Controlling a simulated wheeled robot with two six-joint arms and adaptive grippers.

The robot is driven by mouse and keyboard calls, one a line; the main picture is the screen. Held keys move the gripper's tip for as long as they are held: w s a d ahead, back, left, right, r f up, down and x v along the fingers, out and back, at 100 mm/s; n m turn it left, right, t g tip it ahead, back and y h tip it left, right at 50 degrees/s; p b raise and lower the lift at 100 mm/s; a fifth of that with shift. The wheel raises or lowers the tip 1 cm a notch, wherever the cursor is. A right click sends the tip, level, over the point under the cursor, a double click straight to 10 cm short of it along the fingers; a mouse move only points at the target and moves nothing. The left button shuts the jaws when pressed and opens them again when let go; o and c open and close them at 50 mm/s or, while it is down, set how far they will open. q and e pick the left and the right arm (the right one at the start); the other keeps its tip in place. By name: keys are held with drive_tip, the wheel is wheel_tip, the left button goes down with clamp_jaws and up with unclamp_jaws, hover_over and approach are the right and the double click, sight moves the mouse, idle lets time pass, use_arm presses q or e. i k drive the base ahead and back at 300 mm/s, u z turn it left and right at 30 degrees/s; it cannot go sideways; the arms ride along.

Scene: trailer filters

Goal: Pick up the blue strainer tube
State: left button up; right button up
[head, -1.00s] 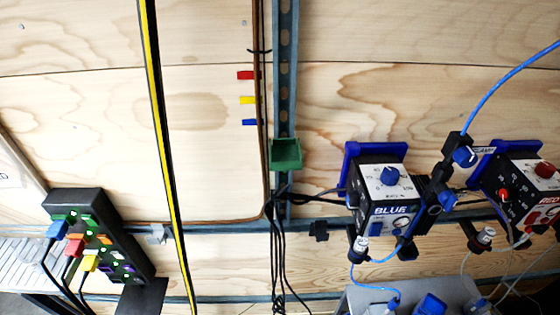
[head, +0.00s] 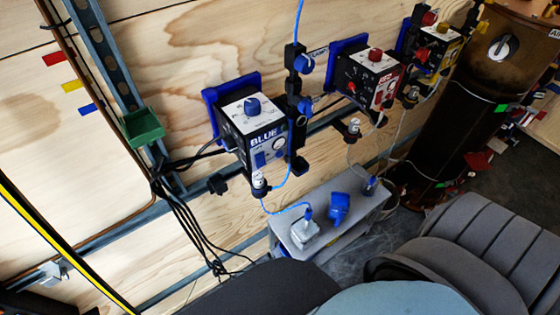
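A box labelled BLUE (head: 253,130) is mounted on the wooden wall. A thin blue tube (head: 285,208) loops from a small clear fitting (head: 259,184) below it down to a pale, clear container (head: 304,234) on a grey bench (head: 352,226). A blue object (head: 338,208) stands on the bench right of that container. Another blue tube (head: 299,20) runs upward from a black valve with a blue knob (head: 304,64). I cannot tell which of these parts is the strainer. Neither of my grippers is in view.
A red box (head: 375,78) and a yellow box (head: 436,48) hang further right. A dark padded seat (head: 485,250) fills the lower right. Black cables (head: 185,220) hang at left beside a green holder (head: 142,125). Some floor shows between bench and seat.

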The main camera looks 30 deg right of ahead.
sight(308, 214)
drive_tip(key=u, duration=0.4)
drive_tip(key=k, duration=0.65)
drive_tip(key=z, duration=1.35)
drive_tip(key=i, duration=0.5)
